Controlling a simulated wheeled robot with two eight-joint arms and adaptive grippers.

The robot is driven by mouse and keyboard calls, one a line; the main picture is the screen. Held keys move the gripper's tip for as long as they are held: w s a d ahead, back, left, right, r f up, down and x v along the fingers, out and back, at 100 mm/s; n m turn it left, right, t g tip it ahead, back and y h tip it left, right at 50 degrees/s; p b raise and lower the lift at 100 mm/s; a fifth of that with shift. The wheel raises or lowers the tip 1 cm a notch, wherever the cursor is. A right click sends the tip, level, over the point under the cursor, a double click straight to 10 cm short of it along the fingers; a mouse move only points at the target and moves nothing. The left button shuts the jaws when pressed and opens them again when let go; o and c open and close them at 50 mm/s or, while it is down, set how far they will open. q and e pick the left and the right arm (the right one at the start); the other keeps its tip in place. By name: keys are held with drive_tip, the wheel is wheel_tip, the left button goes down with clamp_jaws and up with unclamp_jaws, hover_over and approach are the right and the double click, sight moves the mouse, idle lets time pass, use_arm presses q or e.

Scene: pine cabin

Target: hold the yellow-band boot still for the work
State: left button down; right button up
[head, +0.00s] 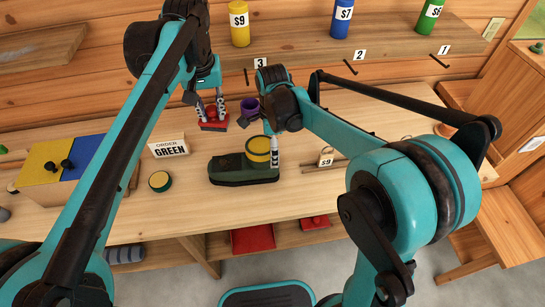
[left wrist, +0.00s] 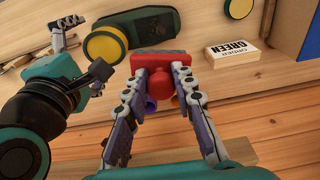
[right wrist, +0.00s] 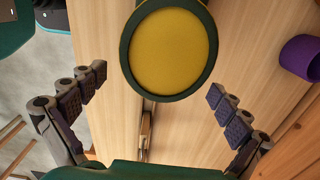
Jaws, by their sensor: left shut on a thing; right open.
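The yellow-band boot (head: 232,172) is dark green and stands on the bench, its round shaft ringed by a yellow band (head: 262,147). In the right wrist view its round yellow top (right wrist: 172,50) lies ahead of my open right gripper (right wrist: 156,88), apart from both fingers. In the head view one right finger shows beside the band; the other is hidden. My left gripper (head: 211,112) is shut on the knob of a red block (left wrist: 160,62), behind the boot. The boot also shows in the left wrist view (left wrist: 150,32).
A purple cup (head: 250,107) stands behind the boot. A green-rimmed yellow disc (head: 159,181) and the "ORDER GREEN" sign (head: 169,147) are at left. The shelf (head: 300,45) with several coloured cans and hooks runs along the back.

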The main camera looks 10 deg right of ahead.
sight(251, 167)
wheel_tip(251, 167, down, 7)
drive_tip(key=shift+f, duration=0.1)
idle(0.3)
drive_tip(key=c, duration=1.5)
drive_tip(key=shift+c, duration=0.3)
